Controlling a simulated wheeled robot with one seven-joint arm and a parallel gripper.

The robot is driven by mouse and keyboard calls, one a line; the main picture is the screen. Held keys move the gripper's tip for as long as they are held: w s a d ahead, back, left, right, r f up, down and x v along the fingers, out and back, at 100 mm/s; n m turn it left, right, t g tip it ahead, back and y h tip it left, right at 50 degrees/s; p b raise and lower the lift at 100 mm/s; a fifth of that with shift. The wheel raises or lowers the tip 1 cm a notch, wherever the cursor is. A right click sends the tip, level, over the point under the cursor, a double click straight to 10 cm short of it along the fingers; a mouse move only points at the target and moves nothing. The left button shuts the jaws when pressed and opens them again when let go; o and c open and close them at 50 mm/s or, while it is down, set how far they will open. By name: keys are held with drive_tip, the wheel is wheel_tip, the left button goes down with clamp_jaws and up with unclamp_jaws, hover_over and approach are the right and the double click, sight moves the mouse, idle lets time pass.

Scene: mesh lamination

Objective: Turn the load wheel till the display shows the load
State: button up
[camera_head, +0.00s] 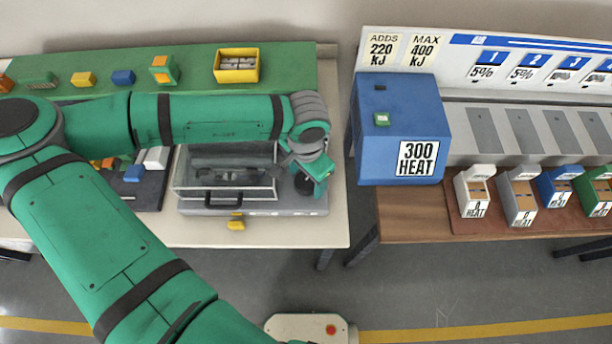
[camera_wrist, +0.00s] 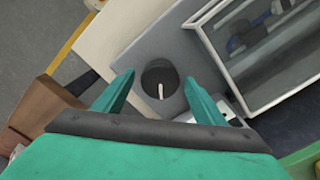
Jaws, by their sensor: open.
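The load wheel (camera_wrist: 153,73) is a dark round knob with a white pointer line, on a grey panel in the wrist view. In the head view, the wheel (camera_head: 302,184) is a dark spot partly hidden by my gripper (camera_head: 318,178). My gripper is open in the wrist view (camera_wrist: 159,78), its two green fingers on either side of the wheel in the picture. Whether they touch it or are at its height, I cannot tell. The grey machine (camera_head: 310,206) has a clear-sided chamber (camera_head: 225,190) left of the wheel. I cannot make out a readable load display.
A blue box (camera_head: 400,120) marked "300 HEAT" stands on the right bench. Several small labelled bins (camera_head: 475,190) stand right of it. A yellow tray (camera_head: 237,76) and coloured blocks lie on the green strip behind. A gap separates the two benches.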

drive_tip(key=c, duration=1.1)
drive_tip(key=shift+o, duration=0.2)
drive_tip(key=shift+w, duration=0.1)
drive_tip(key=m, duration=0.3)
drive_tip(key=shift+s+a+m, duration=0.1)
drive_tip(key=shift+s+m, duration=0.1)
drive_tip(key=shift+m, duration=1.6)
drive_tip(key=shift+w, duration=0.1)
